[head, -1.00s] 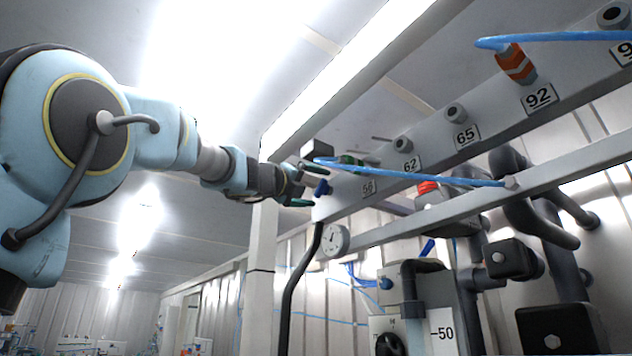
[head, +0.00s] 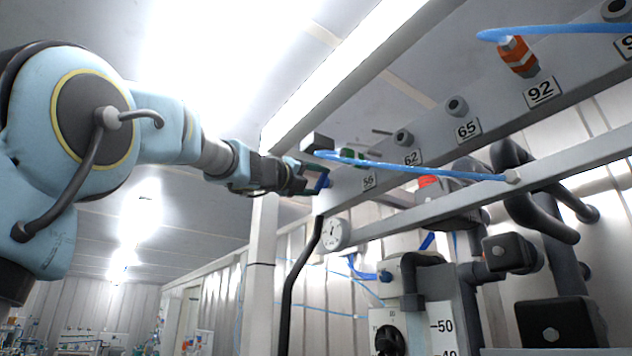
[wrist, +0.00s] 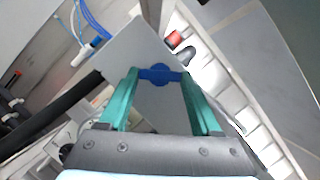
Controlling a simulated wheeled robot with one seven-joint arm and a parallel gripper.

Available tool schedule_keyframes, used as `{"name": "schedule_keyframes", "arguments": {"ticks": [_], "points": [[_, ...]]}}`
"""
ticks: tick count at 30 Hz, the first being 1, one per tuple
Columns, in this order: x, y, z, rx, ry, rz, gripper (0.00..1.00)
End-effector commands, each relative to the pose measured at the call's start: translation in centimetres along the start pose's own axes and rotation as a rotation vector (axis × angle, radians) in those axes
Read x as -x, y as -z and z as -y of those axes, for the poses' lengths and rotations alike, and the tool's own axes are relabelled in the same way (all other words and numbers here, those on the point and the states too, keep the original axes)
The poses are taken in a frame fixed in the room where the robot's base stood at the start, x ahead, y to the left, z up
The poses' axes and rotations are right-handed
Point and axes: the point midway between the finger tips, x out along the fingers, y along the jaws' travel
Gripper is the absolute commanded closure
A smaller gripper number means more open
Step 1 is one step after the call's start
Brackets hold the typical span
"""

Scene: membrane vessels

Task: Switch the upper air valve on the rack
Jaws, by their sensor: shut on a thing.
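The rack (head: 385,172) is a long grey rail rising to the right, with numbered ports. A small blue valve handle (head: 323,182) sits at its left end, left of the 56 label. In the wrist view the blue handle (wrist: 160,73) shows as a crossbar with a round hub in front of a grey plate. My gripper (head: 312,181) reaches it from the left. In the wrist view its two green fingers (wrist: 160,76) stand on either side of the handle, shut on its ends. The fingertips are hard to make out in the head view.
A blue hose (head: 420,172) runs in front of the rail near my gripper. A pressure gauge (head: 335,234) and a black hose (head: 300,285) are just below. An orange fitting (head: 518,57) is at upper right. Open room lies left of the rack.

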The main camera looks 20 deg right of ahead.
Motion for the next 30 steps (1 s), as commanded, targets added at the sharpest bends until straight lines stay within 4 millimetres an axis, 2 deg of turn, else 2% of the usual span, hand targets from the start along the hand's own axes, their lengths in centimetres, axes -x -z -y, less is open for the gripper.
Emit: {"name": "schedule_keyframes", "arguments": {"ticks": [1,5,17,30], "points": [[0.01,0.0,-0.03,0.0,-0.001,0.0,0.78],[0.01,0.0,-0.04,0.0,-0.001,0.0,0.91],[0.11,0.27,-0.49,-0.089,0.036,0.001,0.91],[0.03,0.19,-0.9,-0.414,0.169,0.001,0.91]]}}
